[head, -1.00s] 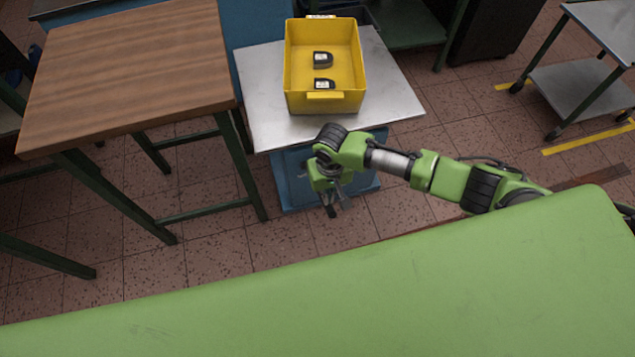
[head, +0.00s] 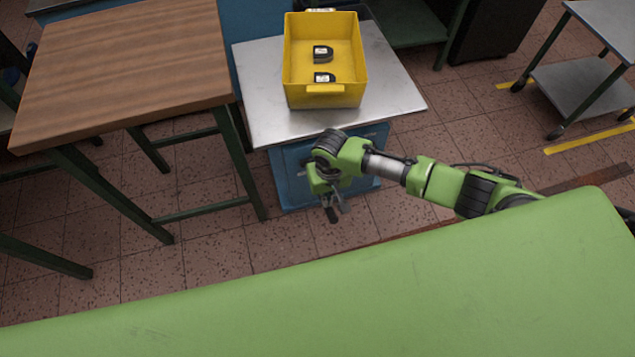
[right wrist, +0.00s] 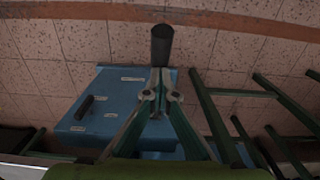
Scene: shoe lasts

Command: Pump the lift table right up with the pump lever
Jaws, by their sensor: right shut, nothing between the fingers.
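The lift table (head: 262,101) has a grey metal top and a blue base (head: 290,178). In the right wrist view, the blue base (right wrist: 110,112) carries small labels and a black handle (right wrist: 88,106). A black cylinder (right wrist: 162,44), apparently the pump lever's grip, sticks out just beyond my right fingertips. My right gripper (head: 337,208) is in front of the base, pointing down, shut and empty. It also shows in the right wrist view (right wrist: 160,88). I cannot tell whether it touches the lever, whose shaft is mostly hidden. My left gripper is out of view.
A yellow bin (head: 325,97) with two dark labelled pieces (head: 322,53) stands on the lift table. A wooden-topped table (head: 125,65) is close on its left. A grey cart (head: 575,92) is at the right. Tiled floor (head: 290,245) is free in front of the base.

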